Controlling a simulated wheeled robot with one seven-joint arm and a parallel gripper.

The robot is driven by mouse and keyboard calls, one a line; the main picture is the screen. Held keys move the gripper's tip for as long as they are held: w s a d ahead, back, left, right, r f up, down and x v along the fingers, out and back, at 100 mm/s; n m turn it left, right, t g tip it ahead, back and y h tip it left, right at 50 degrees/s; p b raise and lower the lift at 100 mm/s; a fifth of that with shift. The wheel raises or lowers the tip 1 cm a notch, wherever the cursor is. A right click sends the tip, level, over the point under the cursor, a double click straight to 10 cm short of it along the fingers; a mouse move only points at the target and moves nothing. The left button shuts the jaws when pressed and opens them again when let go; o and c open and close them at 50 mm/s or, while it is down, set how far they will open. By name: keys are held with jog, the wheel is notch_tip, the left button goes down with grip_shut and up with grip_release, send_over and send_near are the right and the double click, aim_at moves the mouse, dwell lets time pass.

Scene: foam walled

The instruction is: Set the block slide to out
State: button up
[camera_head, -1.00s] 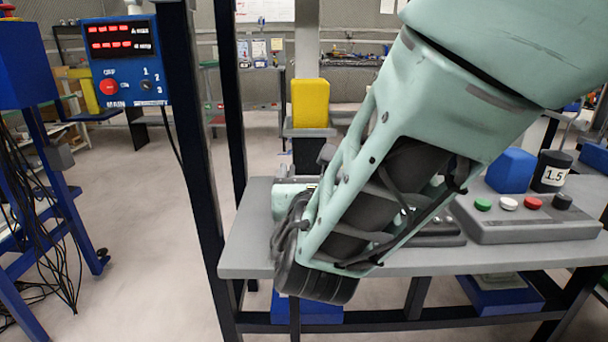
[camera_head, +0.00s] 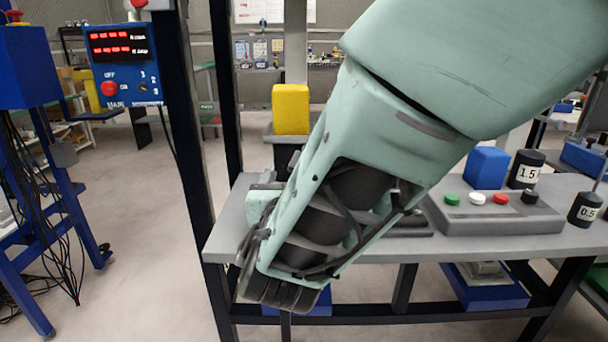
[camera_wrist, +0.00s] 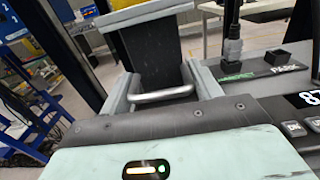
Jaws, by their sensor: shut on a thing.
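The block slide shows in the head view as a grey plate (camera_head: 291,138) bearing a yellow block (camera_head: 291,109), beyond the far edge of the table. In the wrist view I take the dark box with a grey top (camera_wrist: 150,50) to be the slide, with a metal bar handle (camera_wrist: 162,95) on its near side. My gripper (camera_wrist: 163,88) has a grey finger on each side of this handle and is shut on it. In the head view my gripper (camera_head: 268,180) is partly hidden behind my own wrist, and the handle is hidden.
The grey table (camera_head: 222,238) carries a button box (camera_head: 495,219), a blue block (camera_head: 486,167) and black weights (camera_head: 526,169). A dark post (camera_head: 193,130) stands close left of my arm, with a blue control panel (camera_head: 124,65) beside it. Open floor lies left.

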jog(key=s+p, duration=0.1)
jog(key=s, duration=0.8)
jog(key=shift+s, duration=0.55)
jog(key=shift+f, duration=0.1)
jog(key=o, duration=1.1)
jog(key=shift+s, duration=0.1)
jog(key=shift+o, duration=0.2)
